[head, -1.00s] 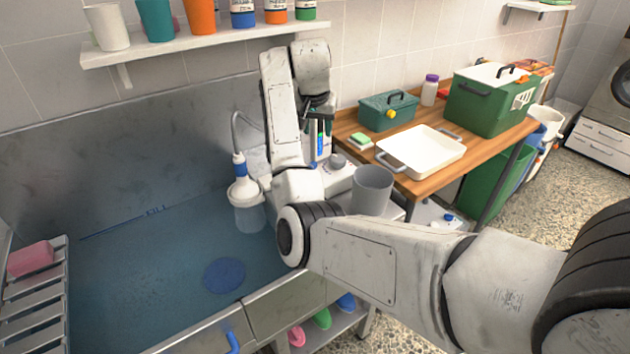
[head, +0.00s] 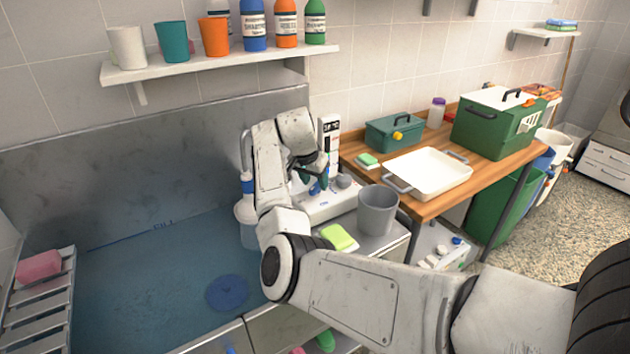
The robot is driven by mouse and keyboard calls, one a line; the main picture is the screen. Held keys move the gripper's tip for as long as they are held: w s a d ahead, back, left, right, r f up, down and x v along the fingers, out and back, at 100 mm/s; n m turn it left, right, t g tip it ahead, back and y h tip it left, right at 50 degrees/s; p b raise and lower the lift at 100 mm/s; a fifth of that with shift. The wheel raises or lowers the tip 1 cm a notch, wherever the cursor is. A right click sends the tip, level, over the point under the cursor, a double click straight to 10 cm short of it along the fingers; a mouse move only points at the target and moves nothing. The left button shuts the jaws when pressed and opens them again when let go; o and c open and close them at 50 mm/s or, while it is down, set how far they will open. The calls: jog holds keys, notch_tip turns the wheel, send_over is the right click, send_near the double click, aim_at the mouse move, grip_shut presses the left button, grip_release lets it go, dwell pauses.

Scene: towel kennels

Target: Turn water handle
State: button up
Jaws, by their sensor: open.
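A white unit (head: 330,205) stands at the back right of the basin, with a tall white gauge column (head: 329,135) behind it. A small blue handle (head: 316,188) sits on the unit, partly hidden by my gripper. My gripper (head: 315,178) has dark green fingers and is open, close by the handle. I cannot tell whether it touches it or has it between the fingers. A spout with a blue collar (head: 247,183) hangs at the basin's right side, partly behind my arm. The basin (head: 140,270) holds bluish water below a FILL line.
A grey cup (head: 377,210) and a yellow-green sponge (head: 338,237) stand right of my arm. A wooden table (head: 440,203) carries a white tray (head: 428,173) and green boxes. A shelf (head: 215,62) of cups and bottles hangs above. A pink block (head: 39,267) lies on the left rack.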

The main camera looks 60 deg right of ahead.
jog(key=shift+d+f, duration=0.2)
jog(key=shift+f, duration=0.45)
jog(key=shift+c, duration=0.5)
grip_shut()
